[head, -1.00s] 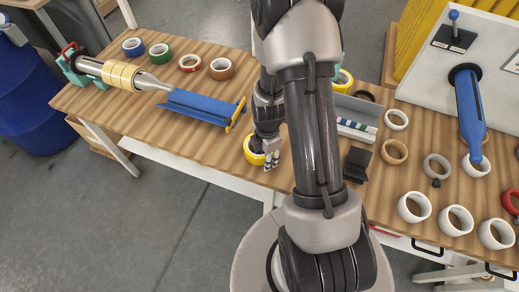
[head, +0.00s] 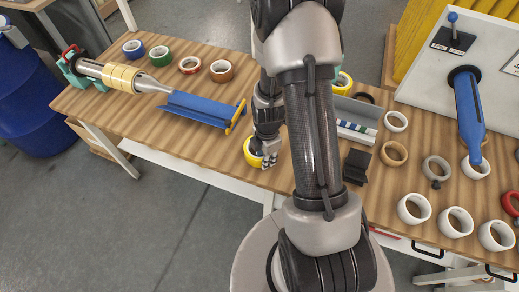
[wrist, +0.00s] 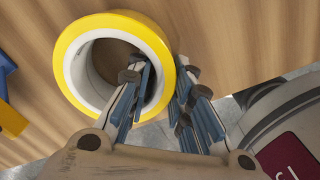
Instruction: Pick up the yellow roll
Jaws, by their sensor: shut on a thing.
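The yellow roll (head: 251,152) with a white core lies at the front edge of the wooden table, left of my arm. In the wrist view the yellow roll (wrist: 92,30) fills the upper left. My gripper (head: 268,160) is at its right side and is shut on its wall. In the wrist view my gripper (wrist: 160,95) has one finger inside the ring and the other outside, with the wall between them. Part of the roll is hidden behind my gripper in the head view. Another yellow roll (head: 346,80) stands farther back, partly hidden by my arm.
A blue chute (head: 200,108) and a metal spindle with tan rolls (head: 122,76) stand to the left. Several coloured rolls lie behind them.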

